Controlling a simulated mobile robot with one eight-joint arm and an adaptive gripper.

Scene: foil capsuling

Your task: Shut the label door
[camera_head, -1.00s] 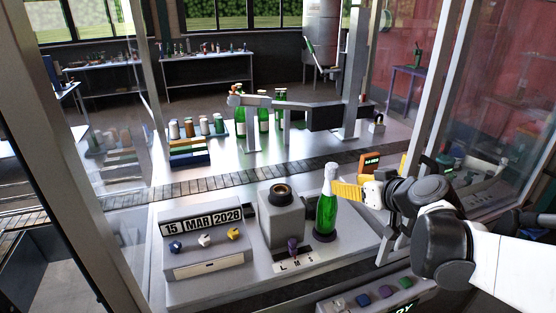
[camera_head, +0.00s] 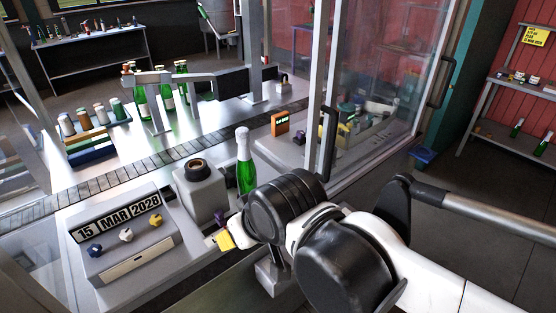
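A glass door panel (camera_head: 385,75) in a metal frame stands open-sided at the right of the machine. One dark upright handle (camera_head: 328,145) is on the near metal post, and another dark handle (camera_head: 441,80) is on the frame farther right. I cannot tell which panel is the label door. My gripper (camera_head: 226,241) shows only yellow fingertips at lower centre, in front of the capping block and below the green bottle. My own wrist hides the rest, so its opening does not show. It appears apart from both handles.
A green bottle (camera_head: 244,165) stands upright beside the grey block (camera_head: 200,187). A date panel (camera_head: 122,215) reads 15 MAR 2028. An orange display (camera_head: 280,123) stands behind the bottle. Shelves (camera_head: 515,90) line the red wall at right; the floor before them looks clear.

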